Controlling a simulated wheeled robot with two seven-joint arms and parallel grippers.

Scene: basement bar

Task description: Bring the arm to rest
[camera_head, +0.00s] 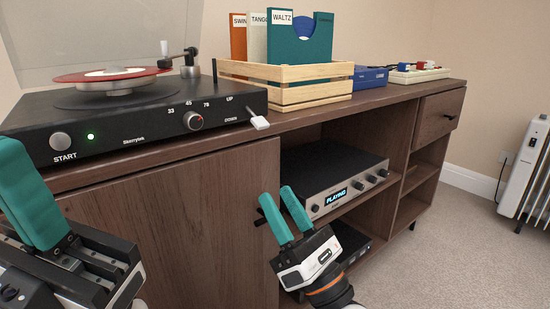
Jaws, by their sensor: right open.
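My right gripper (277,198) is in front of the cabinet's open shelves, below the cabinet top. Its two teal fingers point up and stand apart, with nothing between them. My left gripper (30,195) is at the left edge, close in front of the turntable. Its teal finger points up; how far its jaws are apart is unclear. The black turntable (135,120) stands on the cabinet top, with a red record (105,75) on its platter and a green light lit beside the START button.
The wooden cabinet (180,220) fills the middle. A silver amplifier (335,175) on its shelf reads "PLAYING". A wooden crate (290,72) holds record sleeves. A blue box (370,76) and a power strip (418,74) lie to the right. A white radiator (527,170) stands far right; carpet before it is clear.

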